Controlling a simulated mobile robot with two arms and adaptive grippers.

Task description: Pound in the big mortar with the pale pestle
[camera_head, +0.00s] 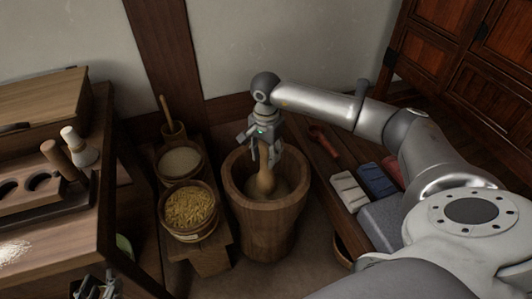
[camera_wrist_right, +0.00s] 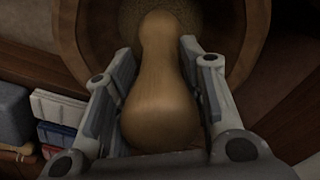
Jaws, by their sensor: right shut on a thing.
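The big mortar (camera_head: 264,235) is a wide wooden tub standing on the floor at the centre of the head view. My right gripper (camera_head: 265,158) is above its opening, shut on the pale wooden pestle (camera_head: 265,183). The pestle's lower end is inside the mortar; whether it touches the contents is unclear. In the right wrist view the pestle (camera_wrist_right: 160,95) lies between both fingers, and the mortar's rim (camera_wrist_right: 68,40) curves around its far end. My left gripper (camera_head: 95,288) shows partly at the lower left edge, low beside the counter; its fingers are unclear.
Left of the mortar, a low bench (camera_head: 213,260) carries a tub of yellow grain (camera_head: 188,208) and a tub of pale grain (camera_head: 180,162). A wooden rack (camera_head: 35,192) stands on the left counter. A red scoop (camera_head: 323,140) and folded cloths (camera_head: 376,181) lie to the right.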

